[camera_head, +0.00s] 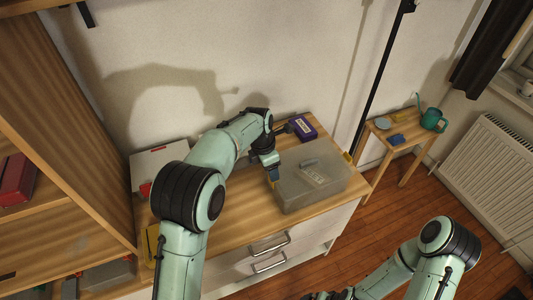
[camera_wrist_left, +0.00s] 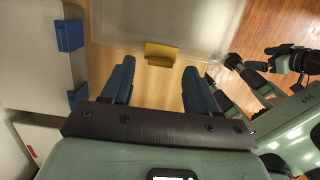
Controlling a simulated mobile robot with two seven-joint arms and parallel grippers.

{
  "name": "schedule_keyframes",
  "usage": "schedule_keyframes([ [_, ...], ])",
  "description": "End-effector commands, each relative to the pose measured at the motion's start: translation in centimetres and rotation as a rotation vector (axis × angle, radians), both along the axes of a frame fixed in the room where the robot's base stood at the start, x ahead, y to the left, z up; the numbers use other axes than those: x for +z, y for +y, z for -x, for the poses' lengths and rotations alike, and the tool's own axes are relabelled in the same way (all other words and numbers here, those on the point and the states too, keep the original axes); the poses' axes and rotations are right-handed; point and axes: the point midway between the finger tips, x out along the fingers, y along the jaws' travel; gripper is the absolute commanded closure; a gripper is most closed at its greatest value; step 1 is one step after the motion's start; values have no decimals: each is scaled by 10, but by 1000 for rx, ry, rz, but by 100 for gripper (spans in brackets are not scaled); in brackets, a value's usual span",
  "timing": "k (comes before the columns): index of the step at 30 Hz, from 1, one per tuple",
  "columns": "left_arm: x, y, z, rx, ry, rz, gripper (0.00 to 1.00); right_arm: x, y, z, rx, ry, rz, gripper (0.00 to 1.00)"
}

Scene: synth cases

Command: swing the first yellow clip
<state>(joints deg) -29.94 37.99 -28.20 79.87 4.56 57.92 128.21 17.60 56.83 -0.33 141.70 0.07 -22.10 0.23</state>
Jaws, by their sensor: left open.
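A translucent lidded box (camera_head: 318,187) with a label on top stands on the wooden dresser top. In the left wrist view, one yellow clip (camera_wrist_left: 161,51) sits at the edge of this box (camera_wrist_left: 165,18). Whether it is latched is unclear. Another yellow clip (camera_head: 347,157) shows on the box's far right side in the head view. My left gripper (camera_head: 273,173) is beside the box's left side. In its wrist view, its blue fingers (camera_wrist_left: 157,85) are open and empty, with the clip ahead, between their lines and apart from them. My right gripper (camera_head: 332,295) is low at the bottom edge, its jaws unclear.
A grey box (camera_wrist_left: 40,50) with blue clips (camera_wrist_left: 70,35) stands close to the left of my left gripper. A purple box (camera_head: 302,127) lies behind the translucent box. A small side table (camera_head: 405,132) with a green watering can (camera_head: 433,119) stands to the right.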

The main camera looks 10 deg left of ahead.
Motion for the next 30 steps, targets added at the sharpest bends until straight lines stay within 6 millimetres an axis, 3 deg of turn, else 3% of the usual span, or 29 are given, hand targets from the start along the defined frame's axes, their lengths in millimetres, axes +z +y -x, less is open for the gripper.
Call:
schedule_keyframes([
  [9, 73, 9, 6, -1, -5, 1, 40, 0, 0, 0, 0, 0, 0, 0],
  [15, 102, 13, 9, -1, -2, 0, 40, 0, 0, 0, 0, 0, 0, 0],
  [30, 111, 15, 11, -1, 0, 0, 40, 0, 0, 0, 0, 0, 0, 0],
])
